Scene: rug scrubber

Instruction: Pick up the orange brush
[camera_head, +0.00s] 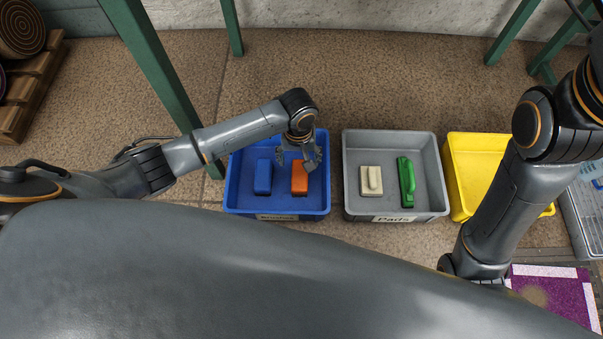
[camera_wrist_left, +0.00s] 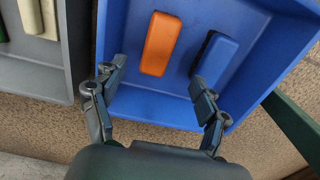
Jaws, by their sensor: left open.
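The orange brush (camera_head: 299,178) lies in the blue bin (camera_head: 276,211), to the right of a blue brush (camera_head: 263,177). In the left wrist view the orange brush (camera_wrist_left: 160,43) lies ahead of the fingers, with the blue brush (camera_wrist_left: 215,57) to its right. My left gripper (camera_head: 297,161) is above the bin at the far end of the orange brush, open and empty. In the left wrist view its fingers (camera_wrist_left: 160,79) are spread wide, with nothing between them. My right arm comes in at the right, but its gripper is not visible.
Green table legs (camera_head: 153,68) rise behind the bins. A purple rug (camera_head: 556,292) lies at the lower right.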

